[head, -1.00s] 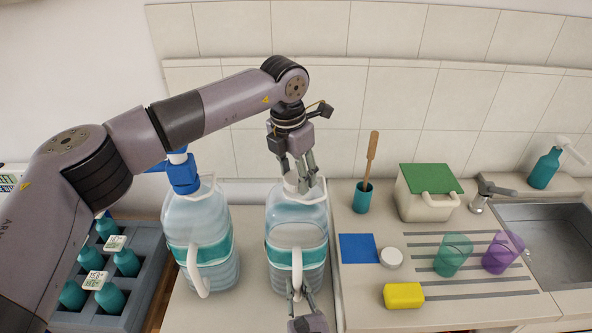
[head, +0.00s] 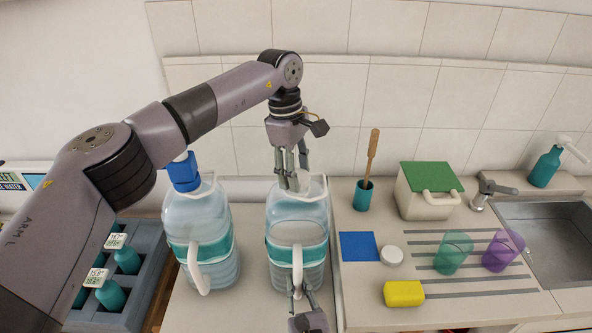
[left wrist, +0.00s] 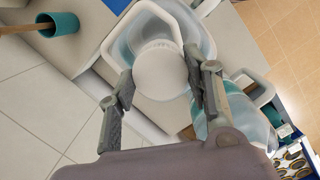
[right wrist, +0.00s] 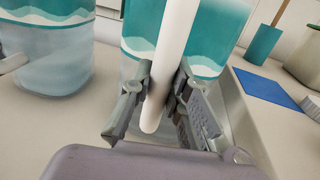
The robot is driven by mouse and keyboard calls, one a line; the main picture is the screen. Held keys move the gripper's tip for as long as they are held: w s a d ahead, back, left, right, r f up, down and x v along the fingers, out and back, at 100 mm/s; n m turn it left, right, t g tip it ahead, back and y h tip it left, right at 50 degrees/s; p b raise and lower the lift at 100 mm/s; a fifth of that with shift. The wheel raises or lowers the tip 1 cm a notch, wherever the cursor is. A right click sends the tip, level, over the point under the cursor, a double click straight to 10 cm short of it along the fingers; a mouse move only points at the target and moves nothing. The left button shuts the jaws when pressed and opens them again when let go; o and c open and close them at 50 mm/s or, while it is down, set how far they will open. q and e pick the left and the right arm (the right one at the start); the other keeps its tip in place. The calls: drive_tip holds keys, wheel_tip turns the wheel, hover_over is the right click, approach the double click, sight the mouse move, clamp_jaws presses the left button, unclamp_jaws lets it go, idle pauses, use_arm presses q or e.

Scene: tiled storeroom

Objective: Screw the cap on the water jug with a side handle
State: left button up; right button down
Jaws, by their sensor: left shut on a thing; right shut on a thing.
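The water jug (head: 285,225) is clear with a teal band and a white side handle (head: 297,268), standing upright on the counter. A white cap (left wrist: 158,70) sits at the jug's mouth; the head view shows it partly hidden by fingers. My left gripper (head: 291,180) points down from above, shut on the cap, with one finger on each side in the left wrist view (left wrist: 166,80). How far the cap is threaded cannot be told. My right gripper (head: 299,290) is low at the front, shut on the handle, which runs between its fingers in the right wrist view (right wrist: 158,95).
A second jug (head: 197,225) with a blue top stands close on the left. On the right are a blue cloth (head: 358,247), a white lid (head: 392,256), a yellow sponge (head: 403,293), two cups and a teal holder (head: 363,195). A bottle crate (head: 135,305) is far left.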

use_arm(q)
drive_tip(key=m, duration=0.3)
drive_tip(key=m+y, duration=0.1)
drive_tip(key=m, duration=0.4)
drive_tip(key=shift+w+d+g, duration=0.1)
drive_tip(key=shift+g, duration=0.2)
drive_tip(key=m, duration=0.5)
drive_tip(key=shift+y, duration=0.3)
drive_tip(key=m, duration=0.4)
drive_tip(key=shift+y, duration=0.3)
drive_tip(key=o, duration=0.7)
drive_tip(key=shift+c, duration=0.2)
